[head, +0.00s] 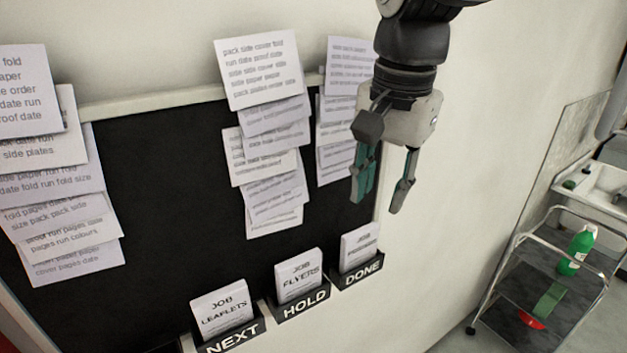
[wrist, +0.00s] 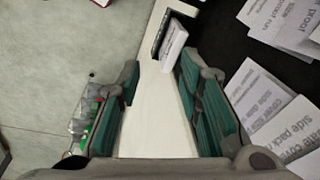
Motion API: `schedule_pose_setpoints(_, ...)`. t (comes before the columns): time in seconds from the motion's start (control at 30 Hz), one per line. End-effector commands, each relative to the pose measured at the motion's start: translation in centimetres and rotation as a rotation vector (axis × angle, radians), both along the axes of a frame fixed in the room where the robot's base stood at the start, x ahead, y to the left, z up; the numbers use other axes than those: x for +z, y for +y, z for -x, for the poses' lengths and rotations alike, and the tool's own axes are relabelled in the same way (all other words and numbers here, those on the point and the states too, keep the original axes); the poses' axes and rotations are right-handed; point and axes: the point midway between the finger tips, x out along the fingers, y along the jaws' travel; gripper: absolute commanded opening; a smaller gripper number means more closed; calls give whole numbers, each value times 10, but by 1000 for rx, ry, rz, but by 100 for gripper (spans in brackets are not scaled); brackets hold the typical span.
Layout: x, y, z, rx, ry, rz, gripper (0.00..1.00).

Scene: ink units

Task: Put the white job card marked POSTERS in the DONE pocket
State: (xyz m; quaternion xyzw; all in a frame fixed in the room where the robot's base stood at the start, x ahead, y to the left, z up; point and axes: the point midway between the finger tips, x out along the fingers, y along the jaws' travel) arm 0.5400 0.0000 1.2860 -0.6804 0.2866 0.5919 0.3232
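The DONE pocket (head: 361,274) is the rightmost of three small dark pockets along the board's lower edge in the head view. A white card (head: 359,246) stands upright in it; its first line reads JOB, its second is too blurred to read. The HOLD pocket (head: 303,303) holds a JOB FLYERS card (head: 299,275). The leftmost pocket (head: 229,339) holds a JOB LEAFLETS card (head: 222,309). No card is clearly legible as POSTERS. My gripper (head: 384,193) is open and empty, above and right of the DONE pocket. The wrist view shows a white card (wrist: 174,46) beyond the fingertips.
A black board (head: 170,200) fills the wall behind the pockets. Printed sheets (head: 262,70) hang on it in overlapping columns, some close to my gripper. The wall between is bare.

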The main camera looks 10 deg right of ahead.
Motion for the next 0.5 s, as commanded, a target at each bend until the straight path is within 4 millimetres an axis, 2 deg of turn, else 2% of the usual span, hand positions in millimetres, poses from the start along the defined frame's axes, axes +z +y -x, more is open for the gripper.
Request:
schedule_pose_setpoints(0.03, -1, 0, 18, 107, -48, 19, 33)
schedule_pose_setpoints(0.2, -16, -1, 60, 476, -184, 113, 33)
schedule_pose_setpoints(0.33, -30, -1, 82, 688, -257, 191, 33)
schedule_pose_setpoints(0.5, -40, -1, 95, 835, -303, 254, 33)
